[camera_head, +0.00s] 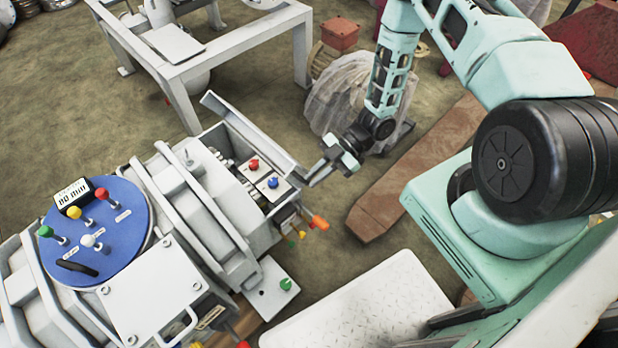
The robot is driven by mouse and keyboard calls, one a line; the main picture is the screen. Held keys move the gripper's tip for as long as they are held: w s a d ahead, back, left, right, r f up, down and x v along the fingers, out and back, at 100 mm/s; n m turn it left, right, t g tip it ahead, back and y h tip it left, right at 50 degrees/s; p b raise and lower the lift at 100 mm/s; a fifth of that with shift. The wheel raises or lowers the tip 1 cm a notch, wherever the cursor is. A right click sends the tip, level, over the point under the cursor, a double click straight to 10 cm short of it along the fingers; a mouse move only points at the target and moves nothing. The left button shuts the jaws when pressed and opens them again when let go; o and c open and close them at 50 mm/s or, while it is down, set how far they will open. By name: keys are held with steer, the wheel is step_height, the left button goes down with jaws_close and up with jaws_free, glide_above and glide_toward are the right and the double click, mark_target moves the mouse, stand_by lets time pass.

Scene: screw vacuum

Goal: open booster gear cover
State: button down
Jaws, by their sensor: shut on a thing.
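The machine's grey booster gear cover (252,135) stands tilted up at the far edge of an open box section (262,228). Inside the box, a red knob (254,164) and a blue knob (273,182) show on light blocks, with dark parts beside them. My gripper (320,172) reaches in from the right and is shut on the cover at its right end. The fingertips are small in this view, and the exact grip spot is hard to make out.
A blue round panel (115,215) with coloured knobs sits on the machine at left. An orange-tipped part (319,222) sticks out at the box's right. A grey frame table (230,45), a wrapped bundle (345,90) and a brown beam (415,165) stand behind. Open floor lies upper left.

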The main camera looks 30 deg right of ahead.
steer(key=d+y+b, duration=0.1)
steer(key=y+b, duration=0.1)
steer(key=w+d+f+y+b, duration=0.1)
steer(key=d+y+b, duration=0.1)
steer(key=b, duration=0.1)
steer(key=d+f+m+y+b, duration=0.1)
steer(key=d+y+b, duration=0.1)
steer(key=b, duration=0.1)
steer(key=shift+w+d+f+g, duration=0.15)
steer(key=shift+f+g, duration=0.1)
steer(key=shift+g, duration=0.15)
steer(key=shift+y, duration=0.3)
steer(key=c, duration=1.5)
jaws_free()
steer(key=d, duration=0.5)
steer(key=w+d+f, duration=0.1)
steer(key=d, duration=1.1)
steer(key=shift+w+d+f, duration=0.1)
steer(key=shift+w+f, duration=0.15)
steer(key=shift+f, duration=0.1)
